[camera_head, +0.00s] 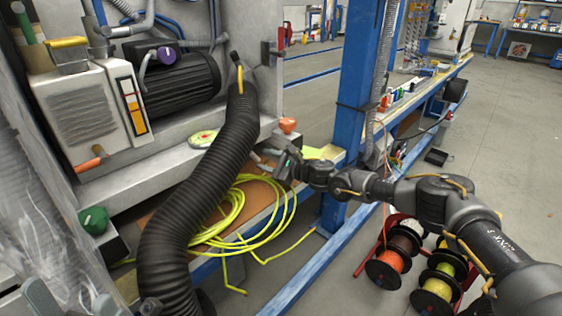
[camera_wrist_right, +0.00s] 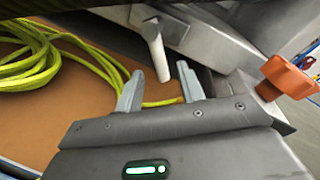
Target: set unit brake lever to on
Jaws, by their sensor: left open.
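A pale grey lever (camera_wrist_right: 155,45) hangs from the grey housing in the right wrist view, its rounded tip just beyond the gap between my right gripper's fingers. I see no label naming it as the unit brake lever. My right gripper (camera_wrist_right: 160,88) is open, with nothing between its fingertips. In the head view my right gripper (camera_head: 283,165) is beside the lower right edge of the machine, and its fingers are hard to make out. My left gripper (camera_head: 95,300) shows partly at the bottom left of the head view, its grey fingers wide apart.
An orange knob (camera_head: 288,124) stands close above my right gripper. A thick black hose (camera_head: 205,165) crosses the machine front. A yellow cable coil (camera_head: 235,215) lies on the low shelf. A blue post (camera_head: 358,90) and cable reels (camera_head: 388,268) stand near my right arm.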

